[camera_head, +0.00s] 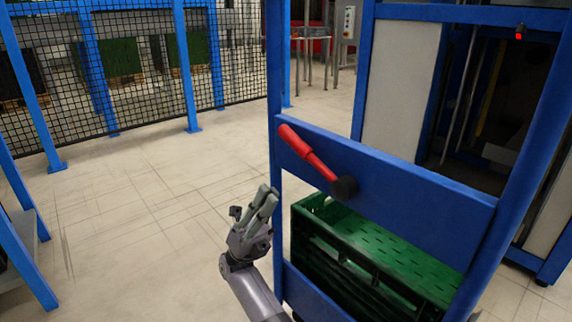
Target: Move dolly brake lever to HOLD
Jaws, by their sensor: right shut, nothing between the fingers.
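A red brake lever (308,153) is mounted on the blue crossbar (420,197) of a frame. It runs from a dark round pivot (345,188) up and to the left, with its thicker red grip at the upper left end. No HOLD marking is readable. My right gripper (266,196) is below and to the left of the lever, apart from it, in front of the frame's left post. Its fingers point upward and are shut with nothing between them. My left gripper is not in view.
A green crate (322,212) stands behind the crossbar, low in the blue frame. The blue post (274,80) rises close beside my right gripper. Open floor (140,200) lies to the left. A mesh fence (120,60) with blue posts stands at the back left.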

